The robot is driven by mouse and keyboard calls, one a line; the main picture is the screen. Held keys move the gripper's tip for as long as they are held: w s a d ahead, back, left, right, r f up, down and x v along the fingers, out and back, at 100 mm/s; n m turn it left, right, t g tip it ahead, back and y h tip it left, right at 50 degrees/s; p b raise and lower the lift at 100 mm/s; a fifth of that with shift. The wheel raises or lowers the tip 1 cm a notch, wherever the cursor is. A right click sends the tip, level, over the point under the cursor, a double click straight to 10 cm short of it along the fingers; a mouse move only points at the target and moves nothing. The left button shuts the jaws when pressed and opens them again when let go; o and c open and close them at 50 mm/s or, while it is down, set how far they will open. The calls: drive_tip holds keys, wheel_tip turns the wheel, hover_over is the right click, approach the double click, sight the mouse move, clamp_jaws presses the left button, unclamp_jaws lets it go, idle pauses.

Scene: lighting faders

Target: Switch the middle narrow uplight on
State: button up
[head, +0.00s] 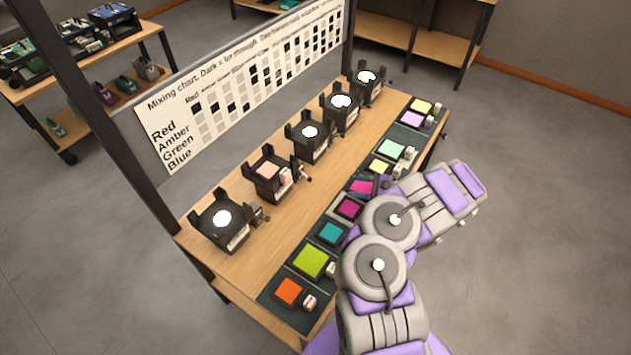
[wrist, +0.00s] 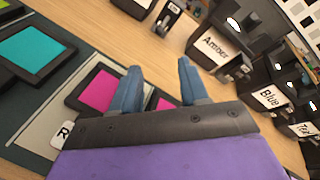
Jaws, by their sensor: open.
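Several black uplights stand in a row on the bench; the middle one (head: 311,132) shows a white disc on top. The nearest uplight (head: 222,218) and the two far ones (head: 341,101) (head: 367,76) also show white discs. The second from the near end (head: 270,172) has a pale pink face. Small levers stick out on their right sides. In the wrist view, labels read Amber (wrist: 214,50) and Blue (wrist: 270,97). My gripper (wrist: 158,68) is open above the tile strip, a magenta tile (wrist: 163,103) visible between its fingers; contact is unclear. My arm partly hides the strip in the head view.
A dark strip along the bench's right side holds orange (head: 288,291), green (head: 310,261), teal (head: 331,232) and other coloured tiles. A mixing chart (head: 250,80) stands behind the uplights, beside a dark post (head: 88,105). Bare wood lies between uplights and strip.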

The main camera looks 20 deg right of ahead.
sight(311, 180)
drive_tip(key=b+x, duration=0.4)
drive_tip(key=x, duration=1.1)
drive_tip(key=shift+w+a+f, duration=0.1)
drive_tip(key=shift+w+a, duration=0.1)
drive_tip(key=shift+a, duration=0.15)
clamp_jaws()
